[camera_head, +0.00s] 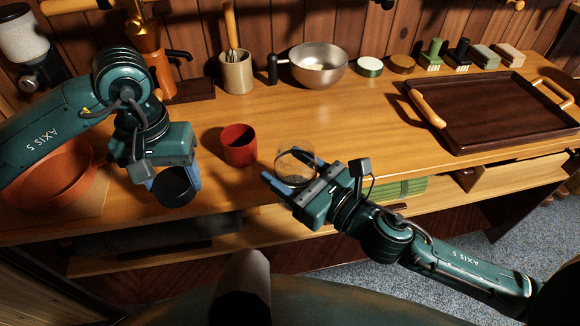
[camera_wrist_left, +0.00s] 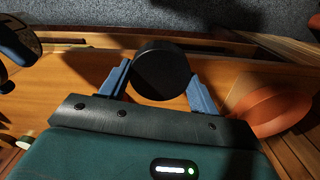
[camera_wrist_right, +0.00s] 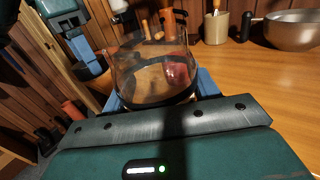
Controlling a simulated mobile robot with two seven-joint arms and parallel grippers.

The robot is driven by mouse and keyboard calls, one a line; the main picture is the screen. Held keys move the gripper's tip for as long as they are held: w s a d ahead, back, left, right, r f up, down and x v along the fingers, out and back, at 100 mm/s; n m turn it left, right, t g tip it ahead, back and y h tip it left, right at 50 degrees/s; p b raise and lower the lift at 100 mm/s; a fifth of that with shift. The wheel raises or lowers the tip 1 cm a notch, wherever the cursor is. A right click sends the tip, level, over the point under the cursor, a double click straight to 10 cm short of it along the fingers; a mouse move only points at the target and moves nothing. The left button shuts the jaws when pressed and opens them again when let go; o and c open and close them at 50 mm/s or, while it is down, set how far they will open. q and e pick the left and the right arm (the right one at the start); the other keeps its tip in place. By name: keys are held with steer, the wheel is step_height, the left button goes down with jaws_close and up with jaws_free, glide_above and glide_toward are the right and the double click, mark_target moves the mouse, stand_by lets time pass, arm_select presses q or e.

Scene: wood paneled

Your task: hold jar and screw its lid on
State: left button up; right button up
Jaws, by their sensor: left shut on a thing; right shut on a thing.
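The jar (camera_head: 295,163) is clear glass, held in my right gripper (camera_head: 288,184) near the table's front edge. In the right wrist view the jar (camera_wrist_right: 154,72) stands between the blue fingers, its rim facing up and away from the palm. The lid (camera_head: 174,187) is a black disc. My left gripper (camera_head: 177,186) is shut on the lid, left of the jar and apart from it. In the left wrist view the lid (camera_wrist_left: 161,75) sits between both blue fingers.
A red cup (camera_head: 239,146) stands on the table between the grippers, a little behind them. An orange bowl (camera_head: 55,178) is at the left. A steel bowl (camera_head: 318,66), a utensil pot (camera_head: 236,73) and a dark tray (camera_head: 490,115) stand farther back. The table's middle is clear.

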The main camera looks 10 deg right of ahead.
arm_select(q)
steer(key=w+d+r+m, duration=0.25)
steer(key=d+r, duration=0.55)
steer(key=d, duration=0.4)
steer(key=m, duration=0.2)
glide_toward(295, 177)
steer(key=w+r, duration=0.2)
steer(key=w, duration=0.1)
steer(key=shift+w+d+r, duration=0.1)
steer(key=shift+d+r, duration=0.1)
steer(key=shift+d, duration=0.1)
steer(key=shift+f, duration=0.1)
steer(key=shift+f, duration=1.95)
steer(key=shift+f, duration=0.85)
steer(key=shift+f, duration=0.6)
